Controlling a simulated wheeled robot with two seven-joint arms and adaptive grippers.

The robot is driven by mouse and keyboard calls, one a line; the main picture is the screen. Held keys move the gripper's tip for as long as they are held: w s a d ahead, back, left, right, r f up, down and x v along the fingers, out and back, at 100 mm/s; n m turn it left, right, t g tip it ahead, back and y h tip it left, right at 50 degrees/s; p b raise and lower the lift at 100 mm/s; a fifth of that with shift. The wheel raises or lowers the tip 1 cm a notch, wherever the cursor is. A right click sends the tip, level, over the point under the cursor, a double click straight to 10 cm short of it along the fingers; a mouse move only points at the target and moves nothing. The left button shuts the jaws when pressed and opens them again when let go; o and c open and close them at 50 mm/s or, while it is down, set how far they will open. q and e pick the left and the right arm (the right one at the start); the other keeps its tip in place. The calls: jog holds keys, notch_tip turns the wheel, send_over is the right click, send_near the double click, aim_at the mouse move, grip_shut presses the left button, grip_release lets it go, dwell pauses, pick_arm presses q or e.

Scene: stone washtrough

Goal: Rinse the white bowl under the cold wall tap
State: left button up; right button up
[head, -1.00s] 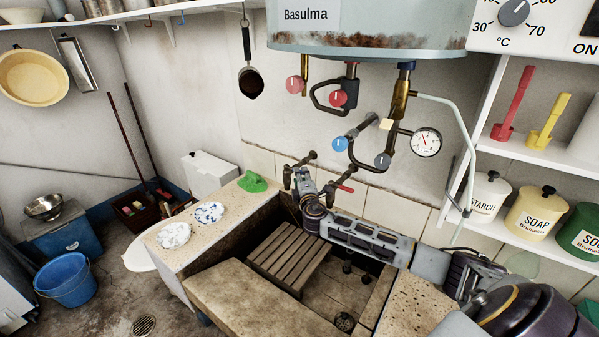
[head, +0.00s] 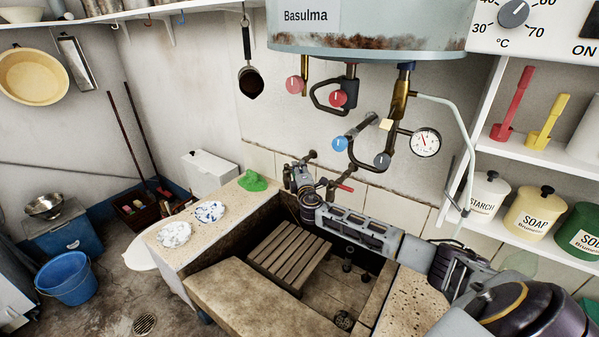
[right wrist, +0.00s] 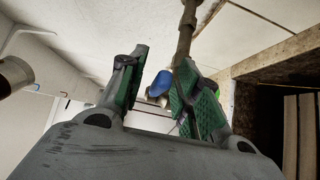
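My right gripper (head: 292,176) reaches over the trough to the left-hand wall tap (head: 309,158) and hides most of it. In the right wrist view its green-padded fingers (right wrist: 162,65) are apart. A blue piece (right wrist: 160,83) shows between them, and a brown pipe (right wrist: 187,30) passes by the right finger. I cannot tell whether they touch the tap. A second wall tap has a red lever (head: 342,187). I see no plain white bowl in the trough. A pale bowl (head: 22,15) is cut off on the upper left shelf. My left gripper is not in view.
The stone trough (head: 240,300) holds a slatted wooden rack (head: 290,255). On its left ledge lie two blue-and-white patterned pieces (head: 174,234) and a green piece (head: 252,181). A boiler (head: 370,30) with pipes hangs above. Shelves with canisters (head: 530,212) stand at right.

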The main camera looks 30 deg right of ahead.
grip_shut()
jog(key=shift+s+a+m+g+h, duration=0.1)
jog(key=shift+a+m+g+h, duration=0.25)
jog(key=shift+m+h, duration=0.35)
jog(key=shift+h+b, duration=0.3)
jog(key=shift+b, duration=0.05)
jog(key=shift+a+m+g+h, duration=0.15)
jog(key=shift+m+g+h, duration=0.25)
jog(key=shift+g+h, duration=0.1)
jog(key=shift+a+b, duration=0.1)
jog(key=shift+b, duration=0.2)
jog(key=shift+s+a+m+g+h+b, duration=0.1)
jog(key=shift+a+m+g+h+b, duration=0.15)
jog(key=shift+m+g+h+b, duration=0.45)
